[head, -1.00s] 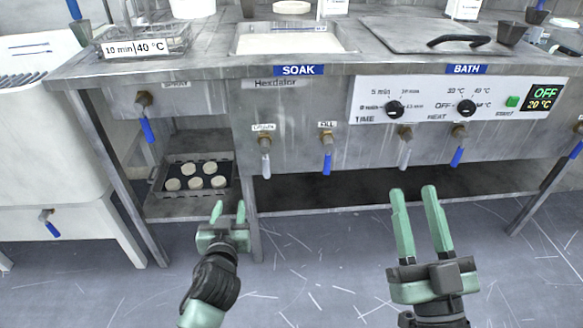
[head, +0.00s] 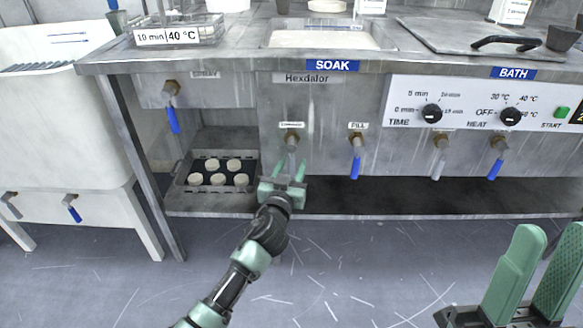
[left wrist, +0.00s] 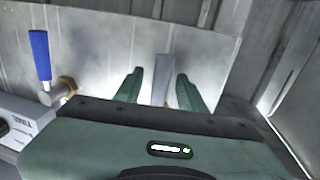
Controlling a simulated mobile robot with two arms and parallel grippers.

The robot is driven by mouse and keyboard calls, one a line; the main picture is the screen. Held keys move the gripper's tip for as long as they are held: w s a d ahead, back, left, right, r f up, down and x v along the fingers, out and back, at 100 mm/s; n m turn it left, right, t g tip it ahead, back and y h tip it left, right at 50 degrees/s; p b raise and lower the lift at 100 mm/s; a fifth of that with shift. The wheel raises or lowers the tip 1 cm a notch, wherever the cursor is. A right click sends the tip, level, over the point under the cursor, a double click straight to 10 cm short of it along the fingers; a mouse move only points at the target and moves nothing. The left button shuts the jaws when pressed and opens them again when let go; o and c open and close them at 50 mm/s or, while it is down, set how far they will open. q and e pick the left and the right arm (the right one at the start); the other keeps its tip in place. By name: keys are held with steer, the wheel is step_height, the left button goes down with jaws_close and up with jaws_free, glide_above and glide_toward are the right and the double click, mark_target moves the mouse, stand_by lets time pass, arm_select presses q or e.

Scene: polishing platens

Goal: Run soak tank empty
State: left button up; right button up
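The soak tank (head: 318,40) under the SOAK sign holds a pale, level surface. On its front, a grey-handled valve (head: 291,141) under a small blurred label hangs with its handle down. A blue-handled valve (head: 356,158) labelled FILL is to its right, also handle down. My left gripper (head: 283,170) is at the grey handle's lower end. In the left wrist view, the grey handle (left wrist: 162,82) stands between its two parted fingers, with gaps visible on both sides. My right gripper (head: 543,265) is open and empty at the lower right, in front of the bench.
A tray of pale discs (head: 181,185) stands on the lower shelf, left of my left gripper. The spray valve (head: 173,110) is at left, and the BATH control panel (head: 470,113) at right. A white tank (head: 60,130) stands at far left. The floor in front is clear.

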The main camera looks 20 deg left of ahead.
arm_select(q)
steer(key=shift+c, duration=0.3)
jaws_close()
stand_by(1.2)
